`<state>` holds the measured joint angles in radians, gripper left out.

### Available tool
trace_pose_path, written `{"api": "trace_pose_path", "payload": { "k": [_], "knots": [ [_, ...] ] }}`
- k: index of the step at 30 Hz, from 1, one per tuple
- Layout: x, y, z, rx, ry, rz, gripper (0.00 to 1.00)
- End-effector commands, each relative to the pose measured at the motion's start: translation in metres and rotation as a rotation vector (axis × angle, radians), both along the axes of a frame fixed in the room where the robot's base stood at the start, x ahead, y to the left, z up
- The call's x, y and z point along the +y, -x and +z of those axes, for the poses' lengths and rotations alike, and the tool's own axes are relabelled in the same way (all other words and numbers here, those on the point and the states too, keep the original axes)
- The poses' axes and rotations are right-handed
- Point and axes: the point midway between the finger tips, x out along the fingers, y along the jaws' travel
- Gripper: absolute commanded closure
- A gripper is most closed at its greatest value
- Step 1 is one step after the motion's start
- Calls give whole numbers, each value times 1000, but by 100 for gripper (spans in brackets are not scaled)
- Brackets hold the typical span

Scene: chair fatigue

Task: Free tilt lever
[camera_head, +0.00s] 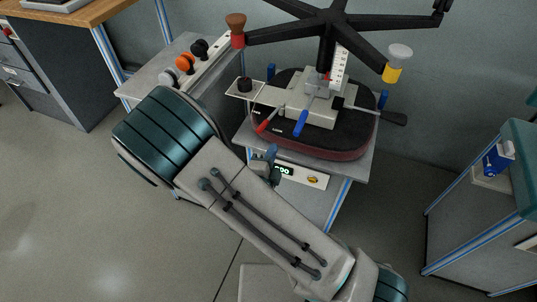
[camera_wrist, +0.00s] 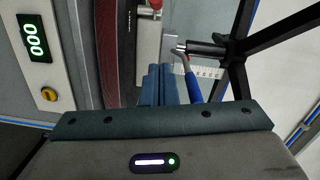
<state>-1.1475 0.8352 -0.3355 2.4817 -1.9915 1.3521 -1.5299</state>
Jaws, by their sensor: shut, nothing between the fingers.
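An upturned chair seat (camera_head: 345,148) lies on a small test stand, with its tilt mechanism (camera_head: 318,108) on top. A red-handled lever (camera_head: 269,121), a blue-handled lever (camera_head: 301,122) and a black-handled lever (camera_head: 385,115) stick out of the mechanism. I cannot tell which is the tilt lever. My gripper (camera_wrist: 160,72) is shut and empty. In the wrist view the blue lever (camera_wrist: 193,88) is just right of the fingers, and the red tip (camera_wrist: 155,4) is at the top edge. In the head view my gripper (camera_head: 271,154) is at the seat's front left, partly hidden by my arm.
The black star base (camera_head: 335,25) of the chair spreads above the mechanism. A white ruler (camera_head: 340,67) stands by its column. The stand's front panel (camera_head: 303,175) has a green display and a yellow knob. Several casters sit on a side table at left. A workbench (camera_head: 500,215) stands at right.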

Motion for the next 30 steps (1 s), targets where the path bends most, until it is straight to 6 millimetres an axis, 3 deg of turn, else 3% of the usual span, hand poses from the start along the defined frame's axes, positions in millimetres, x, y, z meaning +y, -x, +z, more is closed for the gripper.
{"api": "trace_pose_path", "payload": {
  "k": [9,12,16,30],
  "knots": [
    [-21,-66,-4,-2,1,-4,100],
    [-1,-72,-8,-1,-2,4,100],
    [10,-79,-10,-1,-1,2,100],
    [16,-82,-11,0,1,-1,100]
  ]
}}
